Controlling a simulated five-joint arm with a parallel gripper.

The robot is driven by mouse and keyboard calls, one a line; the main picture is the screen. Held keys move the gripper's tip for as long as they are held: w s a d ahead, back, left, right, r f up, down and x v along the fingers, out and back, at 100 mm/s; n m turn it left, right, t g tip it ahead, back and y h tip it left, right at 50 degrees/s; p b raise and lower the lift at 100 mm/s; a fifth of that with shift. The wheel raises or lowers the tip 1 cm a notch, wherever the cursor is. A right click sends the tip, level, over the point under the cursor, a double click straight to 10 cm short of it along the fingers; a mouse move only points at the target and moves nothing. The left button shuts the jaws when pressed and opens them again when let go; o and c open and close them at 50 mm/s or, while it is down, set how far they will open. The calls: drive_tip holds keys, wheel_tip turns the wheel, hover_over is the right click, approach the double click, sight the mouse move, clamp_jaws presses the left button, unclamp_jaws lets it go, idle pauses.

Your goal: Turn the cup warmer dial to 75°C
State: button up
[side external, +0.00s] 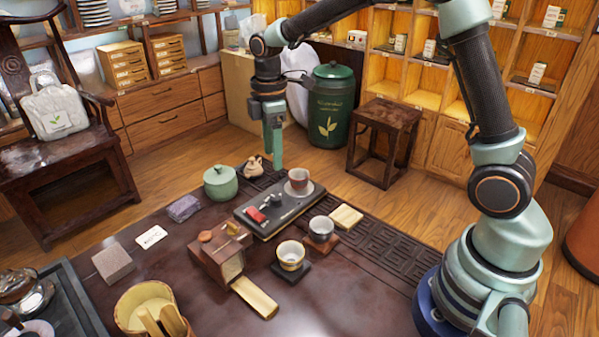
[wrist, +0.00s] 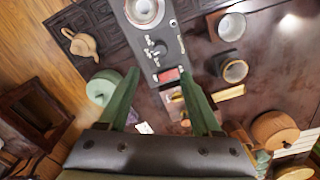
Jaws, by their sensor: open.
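The cup warmer (side external: 262,228) is a long dark slab on the table. In the wrist view the dial (wrist: 155,48) and the red part (wrist: 169,75) show clearly, but I cannot read the dial's setting. My gripper (side external: 277,166) points down above the table's far edge, behind the warmer and apart from it. In the wrist view my gripper (wrist: 160,73) has its green fingers spread, with nothing held.
A wooden box (side external: 219,258) is in front. Air above the warmer is clear.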

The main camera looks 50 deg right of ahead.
sight(275, 197)
wheel_tip(275, 197, down, 12)
drive_tip(key=shift+r, duration=0.1)
idle(0.4)
clamp_jaws()
